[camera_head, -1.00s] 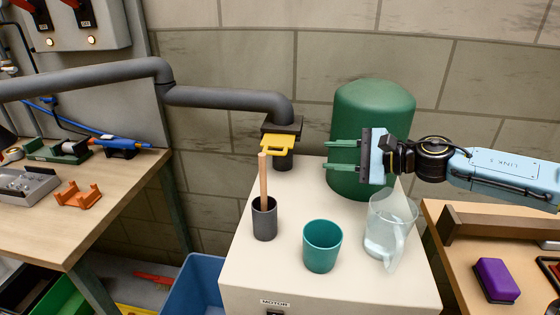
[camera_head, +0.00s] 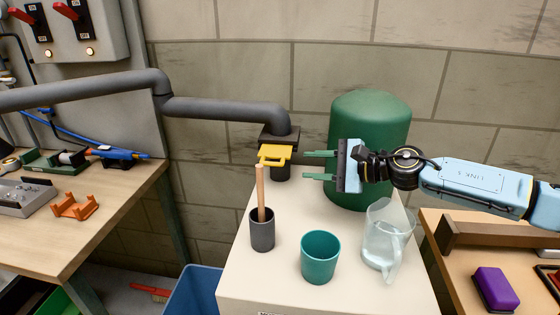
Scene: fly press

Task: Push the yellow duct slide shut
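The yellow duct slide (camera_head: 275,155) sticks out toward me from a dark block at the lower end of the grey duct (camera_head: 225,108). Its handle has a slot in it. My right gripper (camera_head: 305,165) comes in from the right, with its two green fingers pointing left and apart. It is open with nothing between the fingers. The fingertips are a little to the right of the slide's handle and do not appear to touch it. My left gripper is not in view.
On the cream cabinet (camera_head: 243,270) stand a dark cup (camera_head: 262,236) with a wooden stick (camera_head: 261,190), a teal cup (camera_head: 320,258) and a clear jug (camera_head: 387,240). A green tank (camera_head: 375,115) stands behind my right gripper. Workbenches flank the cabinet.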

